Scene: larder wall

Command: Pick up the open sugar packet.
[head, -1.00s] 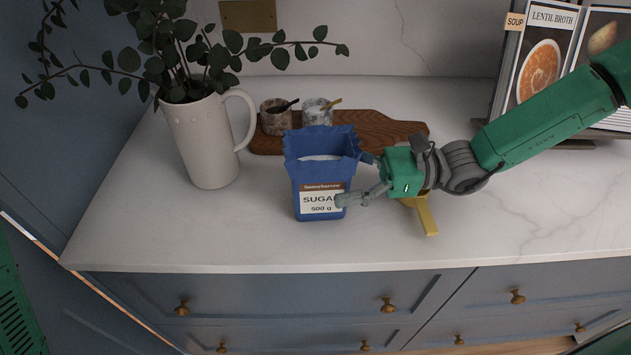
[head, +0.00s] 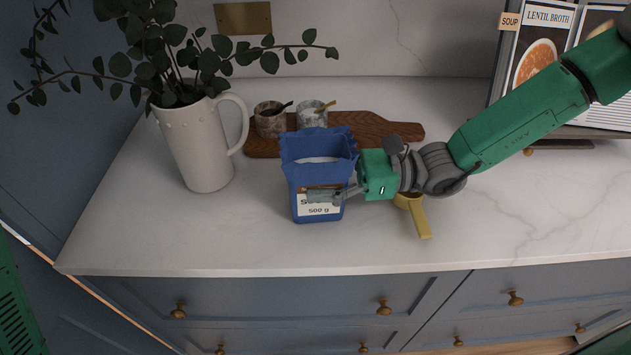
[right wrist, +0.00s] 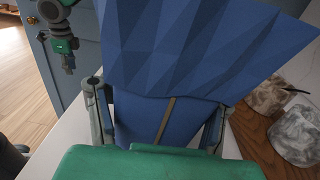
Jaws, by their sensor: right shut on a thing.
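The open sugar packet (head: 318,172) is blue with a white label and stands upright on the white counter, its top open with white sugar showing inside. My right gripper (head: 328,188) reaches it from the right and is shut on its sides, one finger across the front label. In the right wrist view the packet (right wrist: 190,55) fills the middle, with a finger on each side. The far finger is hidden behind the packet in the head view. My left gripper (right wrist: 64,45) shows small at the upper left of the right wrist view, away from the packet; its jaws are unclear.
A white jug (head: 196,150) with leafy branches stands left of the packet. Behind are a wooden board (head: 385,133) and two stone pots (head: 270,120). A brass scoop (head: 421,218) lies under my right wrist. The front counter is clear.

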